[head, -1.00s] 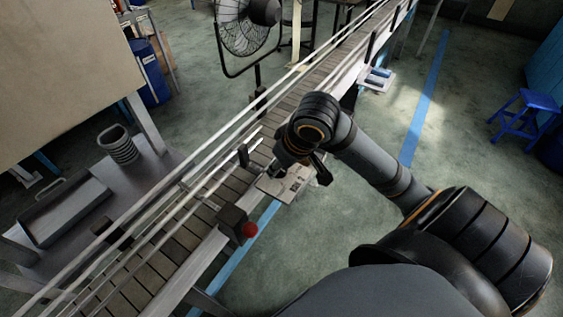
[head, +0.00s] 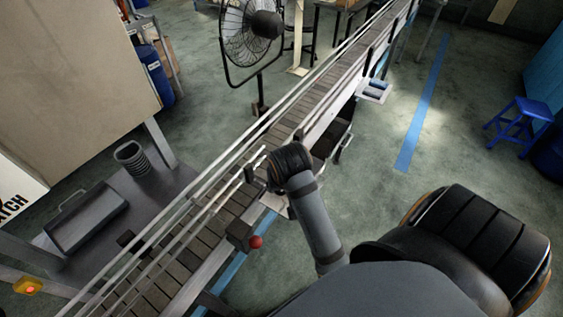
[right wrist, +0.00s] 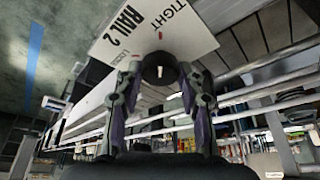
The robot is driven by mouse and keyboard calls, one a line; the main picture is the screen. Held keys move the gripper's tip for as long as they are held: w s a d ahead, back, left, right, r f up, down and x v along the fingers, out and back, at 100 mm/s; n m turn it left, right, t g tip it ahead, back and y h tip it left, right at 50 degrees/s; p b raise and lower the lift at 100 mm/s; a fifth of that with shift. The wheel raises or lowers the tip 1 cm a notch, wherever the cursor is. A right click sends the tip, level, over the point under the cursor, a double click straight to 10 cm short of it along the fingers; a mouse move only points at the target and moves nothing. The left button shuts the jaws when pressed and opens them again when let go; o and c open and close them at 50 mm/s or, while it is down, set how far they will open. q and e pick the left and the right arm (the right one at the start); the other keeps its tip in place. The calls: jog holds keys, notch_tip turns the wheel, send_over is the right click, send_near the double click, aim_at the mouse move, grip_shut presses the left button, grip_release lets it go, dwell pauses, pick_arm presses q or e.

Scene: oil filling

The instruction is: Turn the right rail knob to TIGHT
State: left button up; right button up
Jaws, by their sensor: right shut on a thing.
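The rail knob (right wrist: 158,68) is a dark round knob with a small pale mark on its face. It stands in front of a white label plate (right wrist: 165,35) reading RAIL 2, TIGHT and LOOSE, with the plate tilted in the right wrist view. My right gripper (right wrist: 160,82) is shut on the knob, one finger on each side. In the head view my right wrist covers the knob, its plate and most of the gripper at the conveyor's near side. My left gripper is not in view.
The conveyor (head: 218,221) with metal guide rails runs diagonally. A red button (head: 256,242) on a dark box sits close below my right wrist. A fan (head: 250,25) stands beyond the conveyor, and a blue stool (head: 518,120) at right.

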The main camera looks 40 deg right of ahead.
dwell(0.3)
jog(key=o, duration=1.2)
jog(key=shift+c, duration=0.2)
